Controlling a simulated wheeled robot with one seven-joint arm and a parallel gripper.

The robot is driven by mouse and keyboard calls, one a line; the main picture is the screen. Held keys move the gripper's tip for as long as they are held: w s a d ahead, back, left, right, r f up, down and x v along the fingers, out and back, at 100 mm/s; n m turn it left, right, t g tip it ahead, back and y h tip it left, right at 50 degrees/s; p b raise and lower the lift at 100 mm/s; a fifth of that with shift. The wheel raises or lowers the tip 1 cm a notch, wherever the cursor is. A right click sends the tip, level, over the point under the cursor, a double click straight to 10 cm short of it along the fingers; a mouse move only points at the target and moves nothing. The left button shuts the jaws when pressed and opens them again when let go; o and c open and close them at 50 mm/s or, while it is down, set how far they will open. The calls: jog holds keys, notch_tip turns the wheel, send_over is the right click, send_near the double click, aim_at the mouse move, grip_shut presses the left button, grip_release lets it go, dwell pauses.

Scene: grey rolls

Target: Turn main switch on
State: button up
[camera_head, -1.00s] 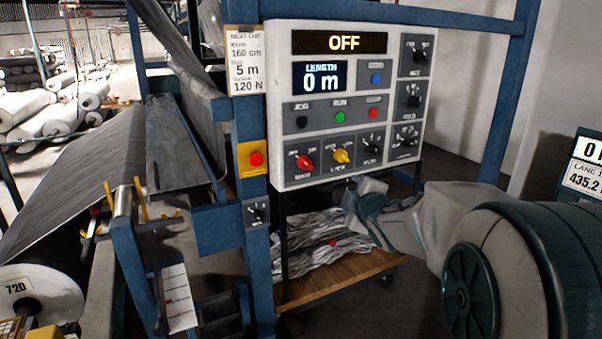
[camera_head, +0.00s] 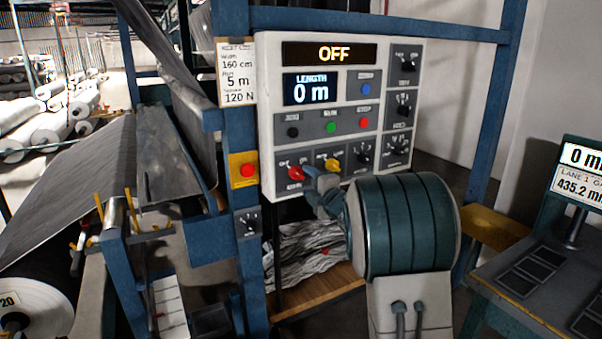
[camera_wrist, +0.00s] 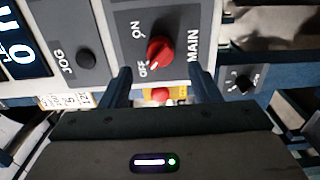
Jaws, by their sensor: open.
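The main switch is a red rotary knob (camera_wrist: 160,50) on the grey control panel, marked OFF, ON and MAIN in the wrist view. Its white pointer is toward OFF. In the head view the red knob (camera_head: 296,172) sits at the panel's lower left. The panel display (camera_head: 333,54) reads OFF. My gripper (camera_wrist: 160,80) is open in the wrist view, its two dark fingers apart with the knob just beyond and between them. In the head view my gripper (camera_head: 314,178) is just right of and below the knob, partly hiding the yellow knob's surroundings.
A yellow knob (camera_head: 332,164) is right of the red one. The black JOG button (camera_wrist: 86,59) is close by. A red button on a yellow box (camera_head: 246,170) is on the blue post to the left. A desk (camera_head: 530,285) stands at the right.

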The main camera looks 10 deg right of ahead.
aim_at(300, 176)
jog(key=shift+p+x, duration=0.65)
jog(key=shift+x, duration=2.15)
jog(key=c, duration=1)
